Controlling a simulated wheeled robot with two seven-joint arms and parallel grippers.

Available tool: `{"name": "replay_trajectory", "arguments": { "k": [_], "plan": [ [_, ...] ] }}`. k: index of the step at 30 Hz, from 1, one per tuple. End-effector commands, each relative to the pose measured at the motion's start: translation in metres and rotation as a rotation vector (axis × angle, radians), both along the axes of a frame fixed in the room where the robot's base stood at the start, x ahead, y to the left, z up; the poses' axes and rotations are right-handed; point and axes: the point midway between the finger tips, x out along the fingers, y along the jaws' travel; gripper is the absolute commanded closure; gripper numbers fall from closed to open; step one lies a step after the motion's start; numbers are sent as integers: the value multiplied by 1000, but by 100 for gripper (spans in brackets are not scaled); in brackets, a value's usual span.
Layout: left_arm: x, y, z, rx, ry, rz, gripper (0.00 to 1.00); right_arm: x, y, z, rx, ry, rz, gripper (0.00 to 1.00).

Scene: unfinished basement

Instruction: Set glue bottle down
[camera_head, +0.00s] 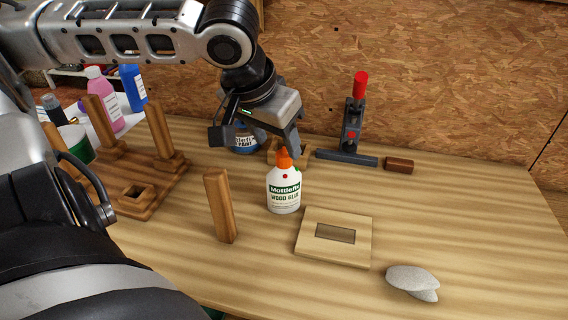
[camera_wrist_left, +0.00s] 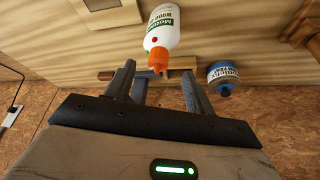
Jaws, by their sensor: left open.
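The glue bottle (camera_head: 284,195), white with a green label and orange cap, stands upright on the wooden workbench (camera_head: 470,215). My left gripper (camera_head: 258,143) is open, above and just behind the bottle, with its fingers pointing down. In the left wrist view, the bottle (camera_wrist_left: 163,32) has its orange tip near the gap between the open fingers (camera_wrist_left: 157,80). The fingers look clear of the bottle's body. My right gripper does not show.
A blue-labelled paint can (camera_head: 245,140) stands behind the bottle. A wooden post (camera_head: 220,205) is left of it, a recessed wooden block (camera_head: 334,253) to its right. A wooden stand (camera_head: 140,190), a red-handled clamp (camera_head: 352,130) and a grey stone-like object (camera_head: 412,280) lie around.

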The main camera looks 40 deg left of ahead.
Motion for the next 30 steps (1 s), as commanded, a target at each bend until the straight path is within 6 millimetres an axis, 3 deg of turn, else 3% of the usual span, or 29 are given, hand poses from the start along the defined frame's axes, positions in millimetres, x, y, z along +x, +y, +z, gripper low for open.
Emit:
{"name": "replay_trajectory", "arguments": {
  "k": [13, 23, 28, 29, 30],
  "plan": [
    [18, -1, -45, 2, 2, 0, 46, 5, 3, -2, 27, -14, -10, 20],
    [21, -1, -48, 1, -2, -1, 46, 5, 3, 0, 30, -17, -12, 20],
    [21, -1, -48, 0, -1, -1, 93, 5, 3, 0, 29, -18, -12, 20],
    [21, -1, -48, 0, -1, -1, 100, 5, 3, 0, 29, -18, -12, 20],
    [21, -1, -48, 0, -1, -1, 100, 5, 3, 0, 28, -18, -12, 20]
  ]
}}
